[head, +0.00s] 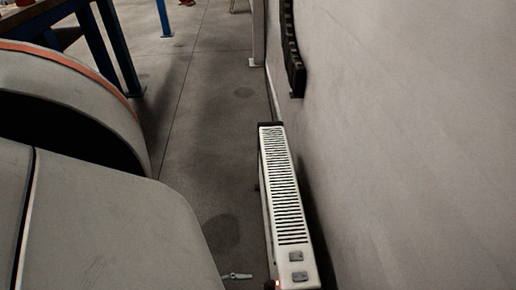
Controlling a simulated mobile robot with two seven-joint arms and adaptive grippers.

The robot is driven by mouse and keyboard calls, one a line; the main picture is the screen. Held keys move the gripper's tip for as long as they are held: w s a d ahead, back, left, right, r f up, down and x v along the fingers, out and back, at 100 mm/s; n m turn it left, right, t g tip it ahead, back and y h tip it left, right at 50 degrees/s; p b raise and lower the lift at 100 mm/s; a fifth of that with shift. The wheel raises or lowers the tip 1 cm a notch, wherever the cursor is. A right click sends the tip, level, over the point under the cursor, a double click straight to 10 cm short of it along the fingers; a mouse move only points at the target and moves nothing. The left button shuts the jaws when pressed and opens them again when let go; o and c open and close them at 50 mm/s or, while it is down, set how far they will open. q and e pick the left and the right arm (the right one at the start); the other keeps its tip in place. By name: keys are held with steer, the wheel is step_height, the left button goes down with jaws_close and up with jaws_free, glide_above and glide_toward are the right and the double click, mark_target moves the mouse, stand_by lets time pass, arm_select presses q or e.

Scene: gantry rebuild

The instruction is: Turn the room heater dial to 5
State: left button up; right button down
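The room heater (285,190) is a long, narrow white unit with a slotted top grille. It stands on the floor along the wall at the right. Two small grey controls (297,265) sit on its near top end, and a small orange-red light glows at its near lower corner. I cannot make out a dial or any number. The heater's near end is cut off by the bottom edge of the view. Neither of my grippers is in view.
A pale wall (410,140) rises right behind the heater, with a dark rack (292,50) on it. A blue-legged table (118,45) stands at the back left.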

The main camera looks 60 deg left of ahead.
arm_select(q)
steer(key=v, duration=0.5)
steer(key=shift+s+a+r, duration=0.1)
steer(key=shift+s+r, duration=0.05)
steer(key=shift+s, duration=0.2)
